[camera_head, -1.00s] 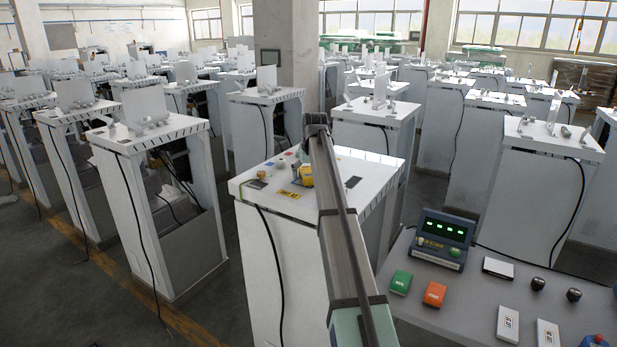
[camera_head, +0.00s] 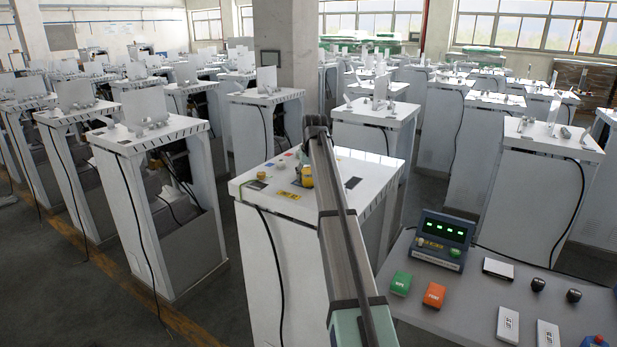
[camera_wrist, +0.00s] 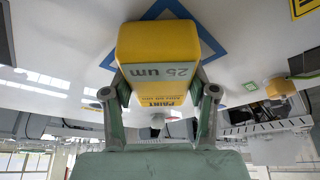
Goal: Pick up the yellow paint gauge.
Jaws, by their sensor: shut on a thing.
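The yellow paint gauge (camera_wrist: 158,46) is a yellow block with a pale "25 um" face and a "PAINT" label, seen close up in the wrist view. My gripper (camera_wrist: 158,92) has one finger on each side of it and is shut on it. A blue diamond outline (camera_wrist: 213,47) shows on the white surface behind the gauge. I cannot tell whether the gauge touches that surface. In the head view my arm hides most of the gripper, and a yellow object (camera_head: 306,177) shows just left of the arm.
The white cabinet top (camera_head: 345,165) also carries a yellow label (camera_head: 289,195) and small coloured items. In the wrist view a rounded yellow item (camera_wrist: 281,87) is to the right. A grey console (camera_head: 470,297) with a display and buttons stands at the front right. Other cabinets stand around.

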